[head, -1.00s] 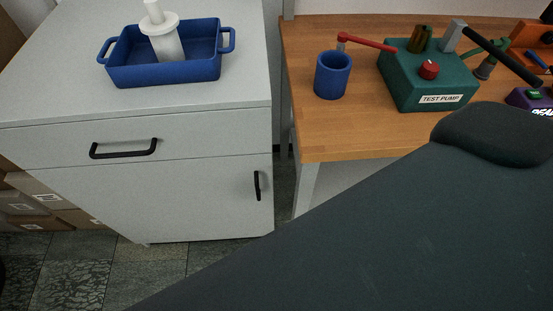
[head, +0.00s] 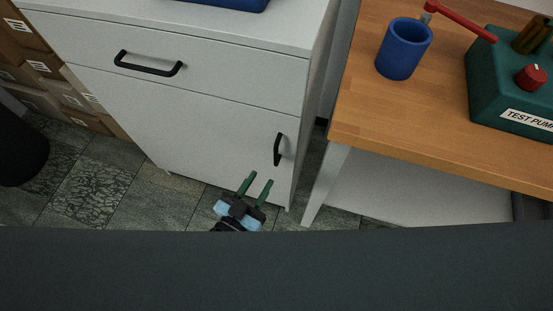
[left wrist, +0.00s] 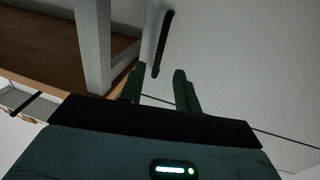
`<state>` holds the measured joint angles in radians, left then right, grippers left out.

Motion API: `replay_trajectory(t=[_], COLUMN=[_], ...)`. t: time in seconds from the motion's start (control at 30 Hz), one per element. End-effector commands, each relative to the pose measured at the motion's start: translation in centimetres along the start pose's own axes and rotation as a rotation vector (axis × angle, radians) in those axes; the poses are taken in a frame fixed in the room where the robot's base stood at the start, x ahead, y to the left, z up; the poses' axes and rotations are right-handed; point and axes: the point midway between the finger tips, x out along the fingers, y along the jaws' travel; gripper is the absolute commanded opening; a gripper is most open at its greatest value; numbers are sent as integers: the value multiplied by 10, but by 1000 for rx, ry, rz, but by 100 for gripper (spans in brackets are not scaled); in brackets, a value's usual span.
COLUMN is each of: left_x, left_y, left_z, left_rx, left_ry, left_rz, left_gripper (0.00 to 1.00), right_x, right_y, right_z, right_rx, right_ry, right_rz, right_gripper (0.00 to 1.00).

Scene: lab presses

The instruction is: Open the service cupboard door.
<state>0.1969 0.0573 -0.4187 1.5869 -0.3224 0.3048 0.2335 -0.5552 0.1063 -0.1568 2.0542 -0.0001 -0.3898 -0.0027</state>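The service cupboard is a light grey cabinet with a drawer above a door (head: 200,140). The door is closed, with a black vertical handle (head: 279,149) near its right edge. The handle also shows in the left wrist view (left wrist: 162,44), just beyond the fingertips. My left gripper (head: 258,183) is in front of the door, a little below and left of the handle in the head view. Its two green fingers are apart with nothing between them; the left wrist view (left wrist: 158,75) shows this too. My right gripper is not in view.
A black drawer handle (head: 148,66) sits above the door. A wooden table (head: 440,150) stands to the right, holding a blue cup (head: 403,50) and a green test pump (head: 508,85). Boxes (head: 50,75) stand at left. A dark round object (head: 20,145) is at the left edge.

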Motion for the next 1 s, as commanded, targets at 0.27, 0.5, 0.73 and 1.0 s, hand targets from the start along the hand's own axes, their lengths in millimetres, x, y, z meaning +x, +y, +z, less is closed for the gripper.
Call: replay_trajectory(t=[0.27,0.5,0.73,1.0], left_x=[37,66,75,75], left_y=[0,0,0,0], left_z=[0,0,0,0], left_rx=[0,-1,-1,0], left_ry=[1,0,-1,-1], left_rz=[-1,-1,-1,-1], left_gripper=[33,33,33,22], right_x=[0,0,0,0], right_y=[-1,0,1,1], right_z=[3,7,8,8], right_rx=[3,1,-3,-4], right_ry=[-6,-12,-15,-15], right_rz=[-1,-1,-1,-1], right_gripper=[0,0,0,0])
